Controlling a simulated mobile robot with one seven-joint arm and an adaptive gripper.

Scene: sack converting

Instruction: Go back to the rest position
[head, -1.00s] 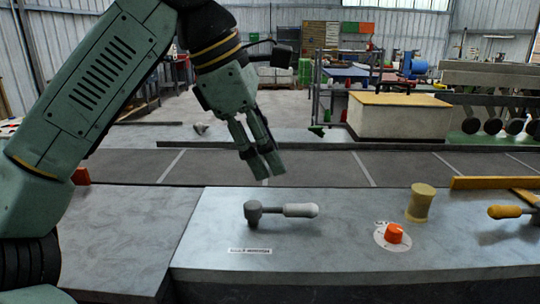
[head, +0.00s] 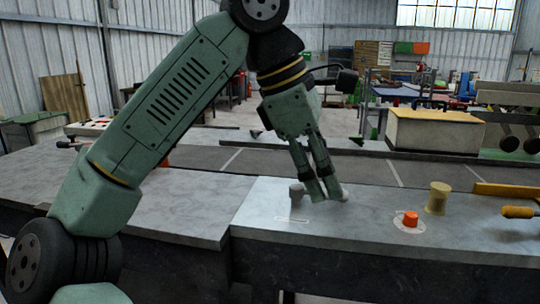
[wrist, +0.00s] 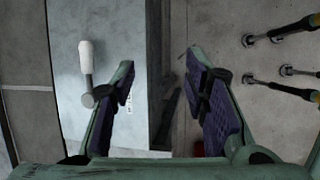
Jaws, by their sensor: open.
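My gripper (head: 329,199) hangs from the arm with its fingers pointing down over the right-hand bench section in the head view. It is open, with nothing between the fingers in the wrist view (wrist: 160,80). In the head view its fingers partly cover a lever with a grey hub (head: 297,193) and a pale handle. In the wrist view the lever's white handle (wrist: 86,55) lies left of the fingers, apart from them.
An orange knob (head: 410,219), a yellow spool-like piece (head: 437,198) and a yellow-handled lever (head: 517,212) stand on the bench to the right. The left bench top (head: 190,205) is mostly clear. Several black-and-yellow handles (wrist: 290,90) show at the wrist view's right.

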